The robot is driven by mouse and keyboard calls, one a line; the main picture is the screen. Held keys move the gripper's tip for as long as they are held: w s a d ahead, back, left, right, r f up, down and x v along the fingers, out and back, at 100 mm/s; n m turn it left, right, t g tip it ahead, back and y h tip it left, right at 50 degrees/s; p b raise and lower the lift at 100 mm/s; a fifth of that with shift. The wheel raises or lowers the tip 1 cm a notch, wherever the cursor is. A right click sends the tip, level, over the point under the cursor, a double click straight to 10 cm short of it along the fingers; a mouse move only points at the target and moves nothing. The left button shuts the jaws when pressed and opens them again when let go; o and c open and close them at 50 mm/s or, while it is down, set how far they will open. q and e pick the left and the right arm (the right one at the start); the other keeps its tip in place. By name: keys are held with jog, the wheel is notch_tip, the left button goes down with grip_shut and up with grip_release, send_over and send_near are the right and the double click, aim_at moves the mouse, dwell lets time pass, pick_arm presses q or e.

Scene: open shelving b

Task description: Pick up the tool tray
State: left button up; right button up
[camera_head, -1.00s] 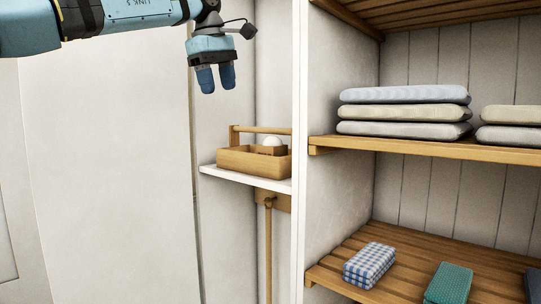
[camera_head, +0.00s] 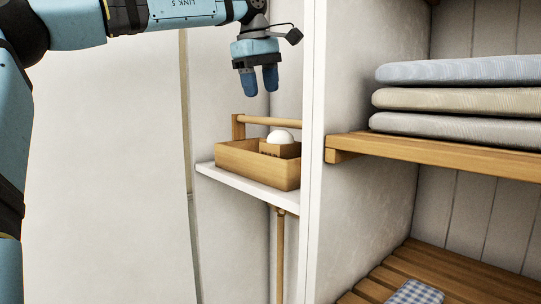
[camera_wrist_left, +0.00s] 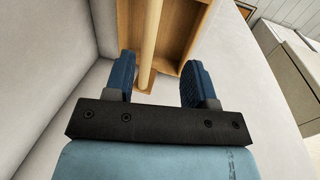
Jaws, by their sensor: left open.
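The wooden tool tray (camera_head: 240,164) sits on a small white shelf (camera_head: 250,189), with a round wooden handle bar (camera_head: 262,120) along its top. A white round object (camera_head: 280,137) and a small wooden box (camera_head: 279,150) are inside it. My left gripper (camera_head: 260,93) is open and empty above the tray, fingers pointing down. In the left wrist view, the tray (camera_wrist_left: 180,35) lies beyond the open fingers (camera_wrist_left: 158,85), and its handle bar (camera_wrist_left: 152,40) runs between them in the picture, apart from both. My right gripper is not in view.
A white upright panel (camera_head: 314,130) stands just right of the tray. Beyond it, wooden shelving holds folded grey and beige textiles (camera_head: 450,98) and a checked cloth (camera_head: 415,293) lower down. A wooden pole (camera_head: 280,250) hangs below the white shelf. The wall at left is bare.

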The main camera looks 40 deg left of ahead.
aim_at(270, 122)
pick_arm(q)
jog(key=f, duration=0.1)
jog(key=w+f, duration=0.1)
jog(key=f, duration=0.1)
jog(key=shift+w+a+f, duration=0.2)
jog(key=shift+w+f, duration=0.15)
jog(key=p+x, duration=0.2)
jog(key=x, duration=0.2)
jog(key=shift+w+d+f, duration=0.15)
jog(key=shift+w+f, duration=0.05)
jog(key=shift+w, duration=0.05)
jog(key=shift+w+f, duration=0.2)
jog(key=shift+f, duration=0.15)
jog(key=shift+s+r, duration=0.1)
jog(key=shift+s, duration=0.1)
jog(key=shift+c, duration=1.1)
jog(key=c, duration=0.7)
grip_shut()
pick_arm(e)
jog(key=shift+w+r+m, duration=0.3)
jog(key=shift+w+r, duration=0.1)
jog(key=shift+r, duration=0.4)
